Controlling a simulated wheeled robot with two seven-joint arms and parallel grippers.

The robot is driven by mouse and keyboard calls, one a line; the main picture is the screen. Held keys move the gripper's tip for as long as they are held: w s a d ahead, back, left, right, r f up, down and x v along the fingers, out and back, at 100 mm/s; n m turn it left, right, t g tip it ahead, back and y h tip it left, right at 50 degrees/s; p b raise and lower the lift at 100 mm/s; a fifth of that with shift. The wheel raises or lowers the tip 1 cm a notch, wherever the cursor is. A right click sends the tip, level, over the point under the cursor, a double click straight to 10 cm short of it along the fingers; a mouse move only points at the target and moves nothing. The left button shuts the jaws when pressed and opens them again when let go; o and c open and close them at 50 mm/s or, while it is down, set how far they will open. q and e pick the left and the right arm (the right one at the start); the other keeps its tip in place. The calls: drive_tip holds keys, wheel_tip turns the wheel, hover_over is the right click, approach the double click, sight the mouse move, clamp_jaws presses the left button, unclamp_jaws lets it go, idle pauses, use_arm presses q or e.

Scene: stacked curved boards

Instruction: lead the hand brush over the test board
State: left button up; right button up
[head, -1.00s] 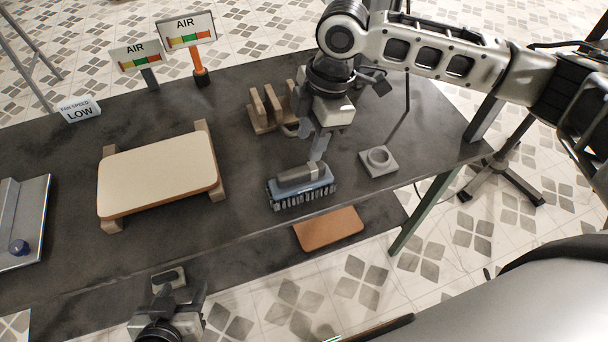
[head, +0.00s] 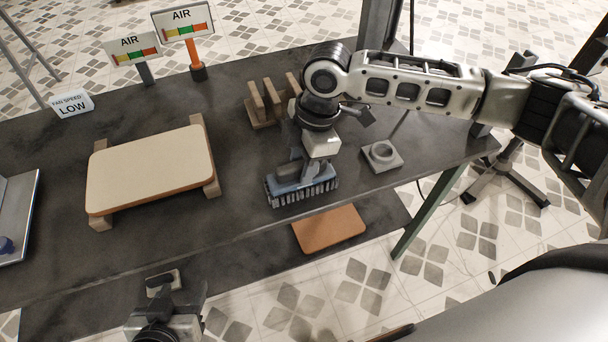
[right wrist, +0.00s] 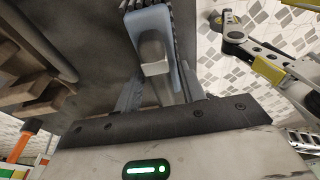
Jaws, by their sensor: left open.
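The hand brush (head: 303,190), with a blue-grey body and dark bristles, sits on the table right of centre, bristles facing down. My right gripper (head: 305,160) is over it from above. In the right wrist view, the gripper's fingers (right wrist: 158,92) stand apart on either side of the brush's grey handle (right wrist: 152,52); contact cannot be made out. The test board (head: 150,168), a cream curved board with a brown edge, lies across wooden supports to the left. My left gripper (head: 177,298) is open at the bottom, by the table's front edge, away from both.
A wooden rack (head: 265,103) stands behind the brush. A grey ring holder (head: 382,155) is to its right. A brown board (head: 329,228) lies lower in front. AIR signs (head: 182,25) and a FAN SPEED LOW sign (head: 72,103) stand at the back left. Table between brush and board is clear.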

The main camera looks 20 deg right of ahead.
clamp_jaws()
drive_tip(key=shift+r, duration=0.1)
drive_tip(key=shift+r+p, duration=1.4)
drive_tip(key=shift+p, duration=0.35)
drive_tip(key=shift+r+p, duration=0.3)
drive_tip(key=shift+r, duration=0.8)
